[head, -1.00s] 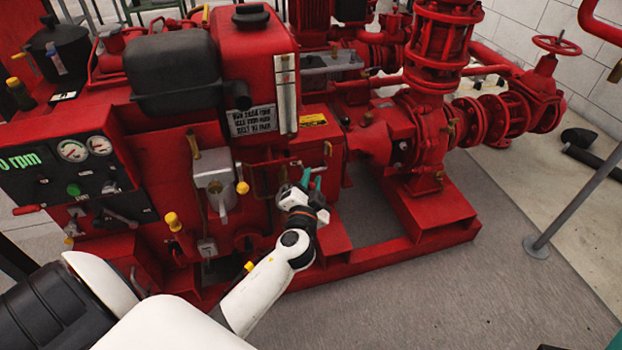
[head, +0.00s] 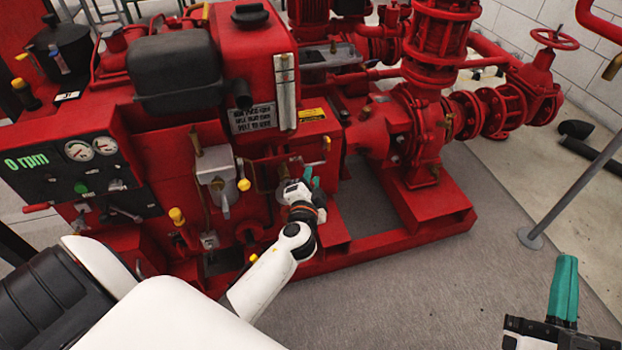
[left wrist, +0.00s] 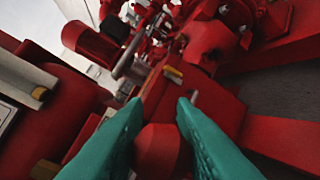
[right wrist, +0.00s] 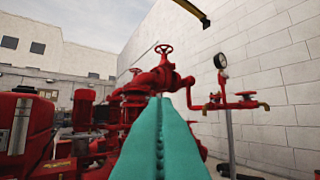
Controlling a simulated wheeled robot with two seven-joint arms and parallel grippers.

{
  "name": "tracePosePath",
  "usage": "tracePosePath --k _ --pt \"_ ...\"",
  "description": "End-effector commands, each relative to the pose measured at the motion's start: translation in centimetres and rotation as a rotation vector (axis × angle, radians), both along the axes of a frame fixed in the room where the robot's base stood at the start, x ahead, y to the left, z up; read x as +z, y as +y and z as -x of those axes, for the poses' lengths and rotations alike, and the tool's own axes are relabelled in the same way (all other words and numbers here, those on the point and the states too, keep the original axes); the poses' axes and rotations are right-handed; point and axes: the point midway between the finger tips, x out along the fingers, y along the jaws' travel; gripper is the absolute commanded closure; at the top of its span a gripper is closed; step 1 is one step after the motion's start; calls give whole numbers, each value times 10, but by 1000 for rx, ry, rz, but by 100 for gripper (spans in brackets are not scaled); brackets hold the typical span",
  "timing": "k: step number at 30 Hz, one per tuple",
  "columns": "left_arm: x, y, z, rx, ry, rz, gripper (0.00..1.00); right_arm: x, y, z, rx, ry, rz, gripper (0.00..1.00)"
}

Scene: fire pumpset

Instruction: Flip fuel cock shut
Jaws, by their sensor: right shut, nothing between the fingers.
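A small brass-yellow lever (head: 326,144), which looks like the fuel cock, stands upright on the red pumpset just right of the fuel tank's sight tube. I cannot tell for certain that it is the cock. My left gripper (head: 312,178) is just below it, apart from it. In the left wrist view its two teal fingers (left wrist: 159,102) are spread with nothing between them, and a small yellow piece (left wrist: 172,73) shows beyond the tips. My right gripper (head: 563,285) is shut and empty at the lower right, far from the pumpset; its fingers also show in the right wrist view (right wrist: 160,135).
The red fuel tank (head: 252,75) and black muffler (head: 173,75) stand above my left gripper. The control panel (head: 70,170) is at the left. Yellow-capped parts (head: 177,216) stick out nearby. A grey post (head: 560,190) stands at the right. The floor before the pumpset is clear.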

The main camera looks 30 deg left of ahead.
Motion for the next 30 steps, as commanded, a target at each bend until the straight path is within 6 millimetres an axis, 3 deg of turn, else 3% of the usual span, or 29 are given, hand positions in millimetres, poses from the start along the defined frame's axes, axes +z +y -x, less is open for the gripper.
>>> tracePosePath --k 1,4,14,17,24,30 --pt "-3 0 1 2 6 4 68 0 0 0 0 0 0 100" --pt "-3 0 1 1 5 3 55 0 0 0 0 -1 0 100" --pt "-1 -2 4 0 3 2 55 0 0 0 0 2 1 100" --pt "0 -7 14 0 4 3 55 -2 0 -2 -1 26 7 100" --pt "5 -28 60 1 6 6 55 -18 -1 -7 -8 125 35 100" --pt "9 -43 92 2 6 4 55 -19 -1 -7 -8 128 36 100"
